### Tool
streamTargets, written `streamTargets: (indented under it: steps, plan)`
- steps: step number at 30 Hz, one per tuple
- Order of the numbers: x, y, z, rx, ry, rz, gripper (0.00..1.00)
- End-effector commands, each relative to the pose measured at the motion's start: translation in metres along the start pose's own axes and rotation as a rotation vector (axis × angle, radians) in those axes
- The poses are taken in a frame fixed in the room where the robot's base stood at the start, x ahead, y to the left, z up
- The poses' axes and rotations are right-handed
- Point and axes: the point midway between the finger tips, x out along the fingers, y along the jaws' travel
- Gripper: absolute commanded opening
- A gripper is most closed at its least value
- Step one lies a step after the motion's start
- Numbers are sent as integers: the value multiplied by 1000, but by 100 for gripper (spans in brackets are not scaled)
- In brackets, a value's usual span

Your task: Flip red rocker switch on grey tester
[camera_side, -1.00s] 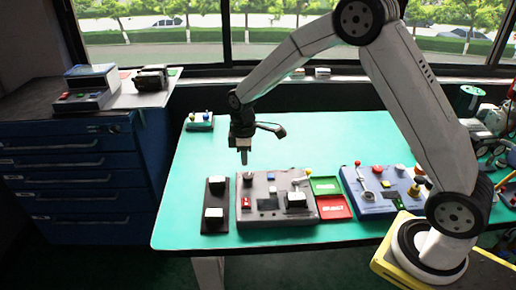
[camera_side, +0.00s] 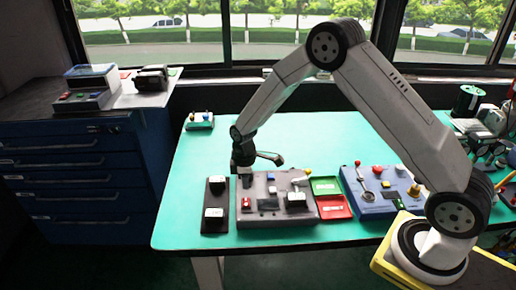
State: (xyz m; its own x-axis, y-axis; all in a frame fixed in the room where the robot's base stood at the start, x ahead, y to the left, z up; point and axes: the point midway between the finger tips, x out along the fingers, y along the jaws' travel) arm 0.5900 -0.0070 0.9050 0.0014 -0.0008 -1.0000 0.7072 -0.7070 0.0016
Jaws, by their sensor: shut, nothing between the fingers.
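The grey tester (camera_side: 275,215) lies on the green table, left of its middle. Its small red rocker switch (camera_side: 246,203) is on the left part of the top face, and which way it is tipped is too small to tell. My gripper (camera_side: 246,176) points down at the tester's back left corner, behind the red switch in the picture. It is shut and empty. Its tips are very low, close to the tester's top, and I cannot tell if they touch it.
The table's left and back areas (camera_side: 320,135) are mostly clear.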

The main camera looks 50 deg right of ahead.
Motion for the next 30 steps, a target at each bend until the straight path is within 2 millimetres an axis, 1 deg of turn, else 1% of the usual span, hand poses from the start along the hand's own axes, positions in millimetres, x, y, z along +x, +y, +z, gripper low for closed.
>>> streamTargets:
  steps: [1,6,12,16,27,30]
  plan:
    - [8,0,1,0,-2,-2,0]
    - [28,-1,1,0,-2,-2,0]
    - [43,0,0,0,-1,-1,0]
    - [48,0,0,0,-1,-1,0]
    - [48,0,0,0,0,0,0]
    - [52,1,0,0,-1,-1,0]
